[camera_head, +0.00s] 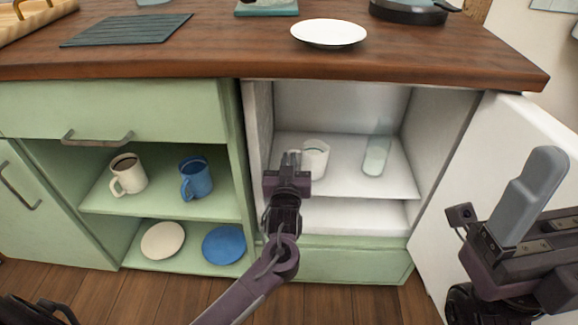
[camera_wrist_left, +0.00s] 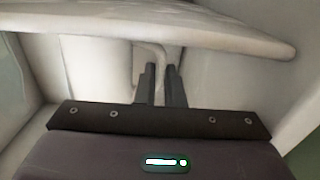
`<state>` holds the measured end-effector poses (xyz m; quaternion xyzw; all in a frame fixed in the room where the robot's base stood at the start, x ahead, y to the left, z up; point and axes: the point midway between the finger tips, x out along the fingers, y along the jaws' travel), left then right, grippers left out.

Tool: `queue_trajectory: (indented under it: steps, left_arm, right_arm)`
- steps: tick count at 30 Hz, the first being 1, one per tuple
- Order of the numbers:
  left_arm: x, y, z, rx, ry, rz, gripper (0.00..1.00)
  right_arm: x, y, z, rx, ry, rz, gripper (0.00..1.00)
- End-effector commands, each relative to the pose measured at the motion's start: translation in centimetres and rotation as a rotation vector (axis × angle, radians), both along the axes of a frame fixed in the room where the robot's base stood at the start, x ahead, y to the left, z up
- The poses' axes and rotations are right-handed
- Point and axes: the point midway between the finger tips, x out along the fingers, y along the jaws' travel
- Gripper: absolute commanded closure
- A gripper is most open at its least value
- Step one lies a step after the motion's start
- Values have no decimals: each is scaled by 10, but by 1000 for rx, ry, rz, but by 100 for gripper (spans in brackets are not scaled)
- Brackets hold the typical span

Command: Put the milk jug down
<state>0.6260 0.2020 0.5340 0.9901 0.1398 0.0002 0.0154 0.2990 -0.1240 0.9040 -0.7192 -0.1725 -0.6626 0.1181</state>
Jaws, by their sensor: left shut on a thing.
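The white milk jug (camera_head: 315,157) is inside the open white compartment, at the upper shelf (camera_head: 350,185). My left gripper (camera_head: 291,160) reaches in from the front and is shut on the jug's handle. In the left wrist view the two fingers (camera_wrist_left: 161,84) are close together around the pale handle (camera_wrist_left: 152,52), with part of the jug's wall beside them. I cannot tell whether the jug's base touches the shelf. My right gripper (camera_head: 528,190) is at the right, away from the jug; the gap between its fingers cannot be made out.
A clear glass (camera_head: 376,156) stands to the right of the jug. The open white door (camera_head: 470,165) is on the right. Green shelves at left hold a white mug (camera_head: 128,176), a blue mug (camera_head: 196,178) and two plates. A white plate (camera_head: 329,33) lies on the wooden counter (camera_head: 230,50).

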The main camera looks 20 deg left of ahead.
Motion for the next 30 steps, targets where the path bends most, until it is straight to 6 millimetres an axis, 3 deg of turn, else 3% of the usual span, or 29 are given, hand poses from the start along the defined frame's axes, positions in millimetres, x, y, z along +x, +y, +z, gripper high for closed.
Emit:
queue_trajectory:
  steps: [12, 13, 17, 27, 30]
  left_arm:
    - [2, 1, -3, -1, -6, 0, 100]
    - [2, 1, -4, 0, -2, 0, 88]
    - [2, 1, -3, 0, -2, 0, 71]
    - [2, 1, 1, -1, -4, 0, 70]
    - [-9, -3, 0, -1, 0, -1, 70]
  right_arm:
    - [-1, 0, 3, 2, -20, -2, 23]
    - [-1, 0, 3, 2, -20, -2, 23]
    - [-1, 0, 2, 3, -16, -2, 23]
    - [0, 0, 1, 3, -4, -2, 23]
    - [0, -1, 6, 4, -6, -2, 23]
